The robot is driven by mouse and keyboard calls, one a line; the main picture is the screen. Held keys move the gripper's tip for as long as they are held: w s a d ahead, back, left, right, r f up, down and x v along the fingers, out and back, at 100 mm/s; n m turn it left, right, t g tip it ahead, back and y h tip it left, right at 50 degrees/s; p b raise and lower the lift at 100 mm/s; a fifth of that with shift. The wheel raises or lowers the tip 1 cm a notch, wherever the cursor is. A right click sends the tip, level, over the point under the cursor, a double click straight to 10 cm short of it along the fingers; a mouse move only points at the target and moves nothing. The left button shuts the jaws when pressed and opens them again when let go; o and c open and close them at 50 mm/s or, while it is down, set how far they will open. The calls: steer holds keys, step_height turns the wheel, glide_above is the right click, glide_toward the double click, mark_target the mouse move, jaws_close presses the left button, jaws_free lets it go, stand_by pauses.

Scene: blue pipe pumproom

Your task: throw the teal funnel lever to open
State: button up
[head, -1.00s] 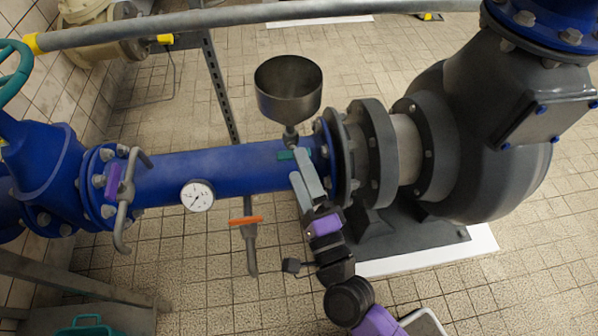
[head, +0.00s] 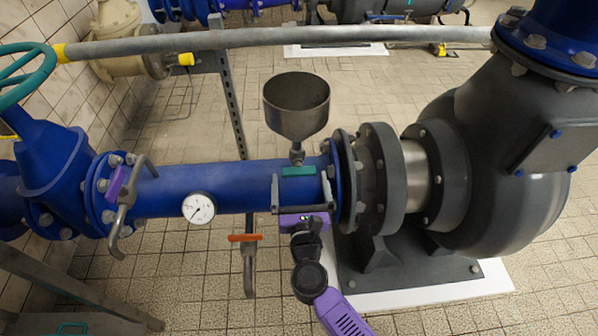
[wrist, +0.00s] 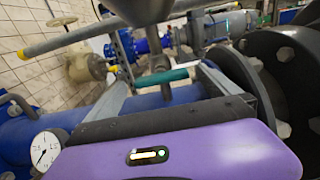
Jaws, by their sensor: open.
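The teal lever (head: 299,171) is a short bar lying lengthwise along the blue pipe, just below the stem of the metal funnel (head: 297,105). It also shows in the wrist view (wrist: 167,78), beneath the funnel's stem. My gripper (head: 300,177) is open, with one finger to the left and one to the right of the lever. In the wrist view my gripper (wrist: 160,78) has its fingers spread past both ends of the lever. I cannot tell whether either finger touches it.
The blue pipe (head: 235,185) runs behind my fingers. A pressure gauge (head: 198,208), an orange lever (head: 245,238) and a purple lever (head: 117,185) sit to the left. The grey pump (head: 510,150) and its flanges stand close on the right. A grey rail (head: 350,38) crosses behind the funnel.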

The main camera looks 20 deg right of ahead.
mark_target(299, 175)
steer(key=shift+x, duration=1.8)
steer(key=c, duration=1.3)
